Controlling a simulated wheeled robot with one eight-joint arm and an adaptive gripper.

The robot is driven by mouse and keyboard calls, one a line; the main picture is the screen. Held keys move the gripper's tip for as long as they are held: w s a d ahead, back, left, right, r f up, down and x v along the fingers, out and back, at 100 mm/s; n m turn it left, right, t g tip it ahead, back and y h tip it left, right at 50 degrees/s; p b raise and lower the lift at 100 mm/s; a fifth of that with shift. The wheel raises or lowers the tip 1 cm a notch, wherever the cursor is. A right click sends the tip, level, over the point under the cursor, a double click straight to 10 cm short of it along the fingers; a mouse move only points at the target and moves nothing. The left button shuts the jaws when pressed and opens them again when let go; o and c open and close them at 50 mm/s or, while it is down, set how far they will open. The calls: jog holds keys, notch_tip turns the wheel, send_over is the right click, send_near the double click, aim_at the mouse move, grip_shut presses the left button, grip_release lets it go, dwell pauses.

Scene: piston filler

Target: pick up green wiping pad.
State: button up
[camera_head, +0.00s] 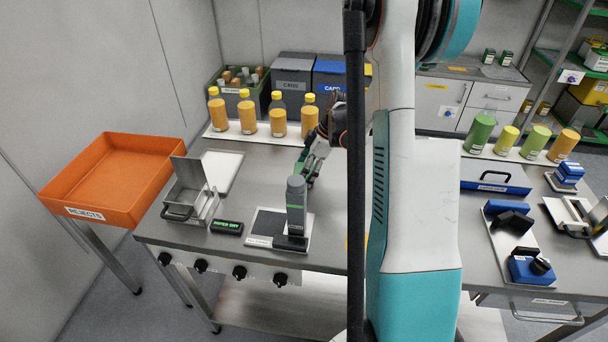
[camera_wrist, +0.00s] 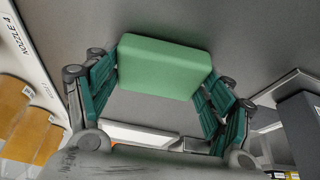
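The green wiping pad (camera_wrist: 163,66) is a light green block with rounded edges in the upper middle of the wrist view. My gripper (camera_wrist: 162,78) has one finger against the pad's left side and the other against its right side, so it looks shut on the pad. In the head view my gripper (camera_head: 311,166) is above the table, behind the grey upright device (camera_head: 296,205). The pad is hard to make out there. I cannot tell whether it is touching the table.
The steel table (camera_head: 255,171) holds a row of orange bottles (camera_head: 249,113) at its back. An orange rejects tray (camera_head: 118,172) is at the left.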

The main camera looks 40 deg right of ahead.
dwell(0.3)
notch_tip(320, 180, up, 20)
jog(key=p, duration=0.6)
jog(key=o, duration=0.3)
jog(key=shift+c, duration=0.9)
jog(key=shift+f, duration=0.1)
